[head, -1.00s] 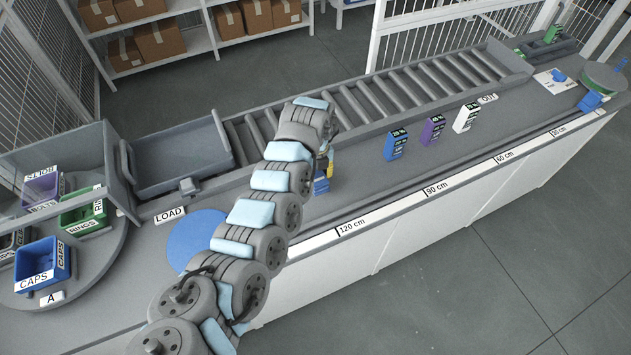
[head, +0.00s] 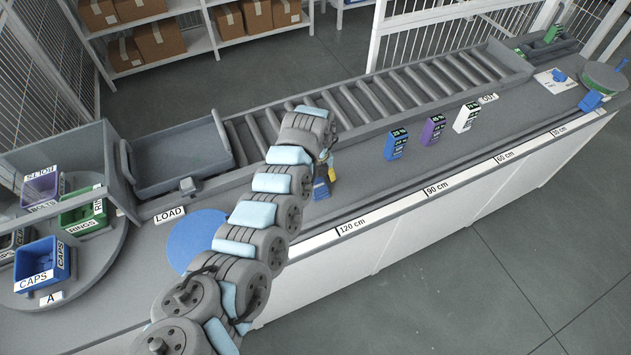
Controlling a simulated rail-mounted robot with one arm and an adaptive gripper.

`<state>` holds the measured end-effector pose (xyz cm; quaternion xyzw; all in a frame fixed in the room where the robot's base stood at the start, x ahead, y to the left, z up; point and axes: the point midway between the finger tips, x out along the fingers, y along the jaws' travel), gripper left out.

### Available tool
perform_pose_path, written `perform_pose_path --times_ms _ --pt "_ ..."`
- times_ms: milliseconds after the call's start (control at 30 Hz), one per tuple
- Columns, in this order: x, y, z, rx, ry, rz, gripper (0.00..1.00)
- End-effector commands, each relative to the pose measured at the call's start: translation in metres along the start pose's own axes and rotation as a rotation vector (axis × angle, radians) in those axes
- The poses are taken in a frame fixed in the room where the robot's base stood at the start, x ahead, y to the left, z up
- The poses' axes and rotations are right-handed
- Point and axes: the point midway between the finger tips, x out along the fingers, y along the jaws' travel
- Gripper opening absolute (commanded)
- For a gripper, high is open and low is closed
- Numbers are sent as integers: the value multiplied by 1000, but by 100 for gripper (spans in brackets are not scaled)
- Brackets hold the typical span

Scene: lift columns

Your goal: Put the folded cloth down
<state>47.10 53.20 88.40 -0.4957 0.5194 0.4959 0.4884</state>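A small blue piece (head: 320,190) shows just right of my arm's end, low over the grey bench; it may be the folded cloth, but it is too small to be sure. A small yellow piece (head: 331,173) shows directly beside it. My gripper (head: 328,178) is mostly hidden behind my arm's last links. Its fingers cannot be made out, so I cannot tell whether it holds the blue piece or whether that piece touches the bench.
Blue (head: 396,145), purple (head: 433,129) and white (head: 466,116) labelled blocks stand right of my arm. A roller conveyor (head: 400,92) runs behind, with a grey tray (head: 182,160) at its left. A blue disc (head: 197,238) and a turntable with bins (head: 42,264) lie left.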

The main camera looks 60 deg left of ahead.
Motion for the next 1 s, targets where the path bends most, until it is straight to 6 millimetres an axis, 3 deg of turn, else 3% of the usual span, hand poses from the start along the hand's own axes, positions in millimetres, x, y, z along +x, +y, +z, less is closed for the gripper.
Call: perform_pose_path --times_ms 167,500,700,1000 --pt "-15 0 0 0 -1 -2 84" --pt "-79 0 2 -1 -4 -2 84" --pt "-108 -1 1 1 -3 -2 84" --pt "-122 0 0 1 0 1 84"
